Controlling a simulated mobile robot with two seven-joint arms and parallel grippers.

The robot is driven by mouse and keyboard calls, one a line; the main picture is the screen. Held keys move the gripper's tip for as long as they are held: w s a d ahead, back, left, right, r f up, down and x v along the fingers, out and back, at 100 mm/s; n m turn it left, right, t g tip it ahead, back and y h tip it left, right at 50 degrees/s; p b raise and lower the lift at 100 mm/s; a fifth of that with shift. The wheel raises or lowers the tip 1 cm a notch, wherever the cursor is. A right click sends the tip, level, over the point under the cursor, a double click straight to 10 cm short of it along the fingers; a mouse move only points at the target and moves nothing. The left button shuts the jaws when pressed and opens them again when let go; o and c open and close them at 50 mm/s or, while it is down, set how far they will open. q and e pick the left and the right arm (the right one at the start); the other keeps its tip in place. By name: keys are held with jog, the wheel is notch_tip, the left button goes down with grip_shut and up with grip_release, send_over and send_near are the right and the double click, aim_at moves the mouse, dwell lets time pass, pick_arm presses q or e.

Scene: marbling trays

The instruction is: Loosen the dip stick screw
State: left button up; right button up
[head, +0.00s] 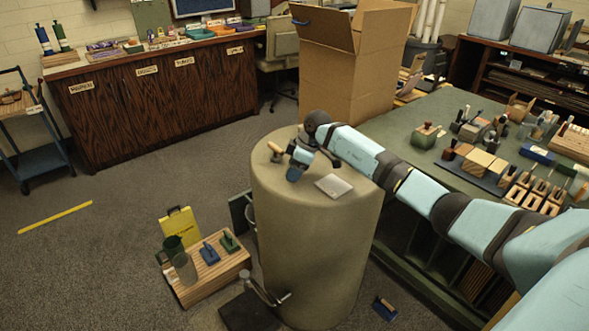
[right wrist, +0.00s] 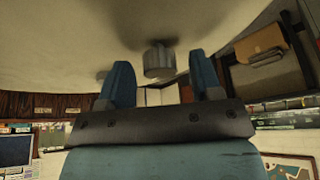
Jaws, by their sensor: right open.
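A grey cylindrical knob (right wrist: 158,62), which looks like the dip stick screw, stands on the pale tank top (right wrist: 60,40) in the upside-down right wrist view. My right gripper (right wrist: 160,72) is open. Its two blue fingers point toward the knob, one to each side of it in the picture, with no contact visible. In the head view the right gripper (head: 293,172) is low over the top of the beige round tank (head: 308,255); it hides whatever is right under it. A small dark knob (head: 275,150) stands just behind it. My left gripper is not in view.
A thin light-grey plate (head: 334,186) lies on the tank top, right of the gripper. A cardboard box (head: 352,65) stands behind the tank. A green table (head: 400,165) with several tools is at right. A wooden crate (head: 212,275) stands on the floor at left.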

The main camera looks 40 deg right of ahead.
jog(key=c, duration=0.9)
jog(key=shift+n, duration=0.3)
